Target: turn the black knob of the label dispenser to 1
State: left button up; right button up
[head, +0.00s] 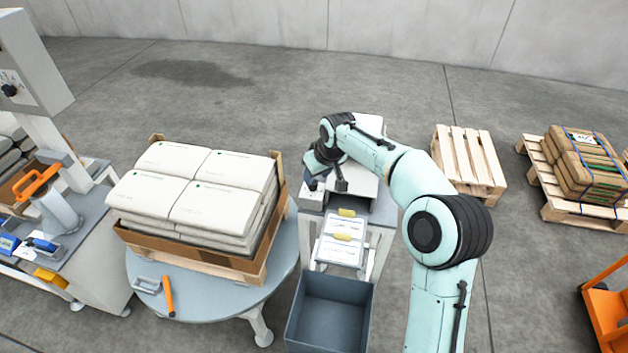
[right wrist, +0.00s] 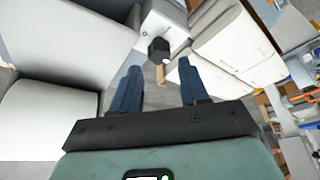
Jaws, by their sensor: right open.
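The label dispenser (head: 368,127) is the pale machine in the middle of the head view, with printed labels (head: 340,250) at its front. My right gripper (head: 326,184) is over its left side, fingers spread. In the right wrist view, the black knob (right wrist: 158,50) stands out from a pale face (right wrist: 160,22), just beyond the gap between the open fingers of my right gripper (right wrist: 159,66). The fingers appear apart from the knob. I cannot read its setting. In the head view I cannot make out this knob behind the gripper. My left gripper is not in view.
A carton of white sacks (head: 262,262) stands on a round table (head: 205,307) left of the dispenser. A grey bin (head: 330,318) is in front. Another machine with a black dial (head: 9,90) stands far left. Pallets (head: 468,160) are at right.

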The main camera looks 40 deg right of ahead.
aim_at(314, 183)
jog(key=shift+x, duration=2.25)
jog(key=shift+c, duration=0.2)
jog(key=shift+r, duration=0.1)
jog(key=c, duration=0.7)
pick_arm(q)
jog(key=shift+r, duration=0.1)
